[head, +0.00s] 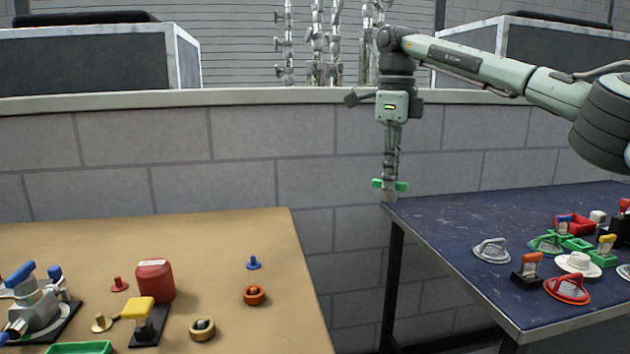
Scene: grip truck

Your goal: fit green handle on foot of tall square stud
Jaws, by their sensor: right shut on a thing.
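I cannot pick out the tall square stud for certain. My left gripper is not in view.
The tan table (225,285) at left bears a red canister (155,281), a yellow-handled piece (138,308), a blue-handled clamp (38,303), and rings (202,330). The blue table (450,225) has a clear left part; several handled pieces and a white hat-like piece (578,265) crowd its right.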

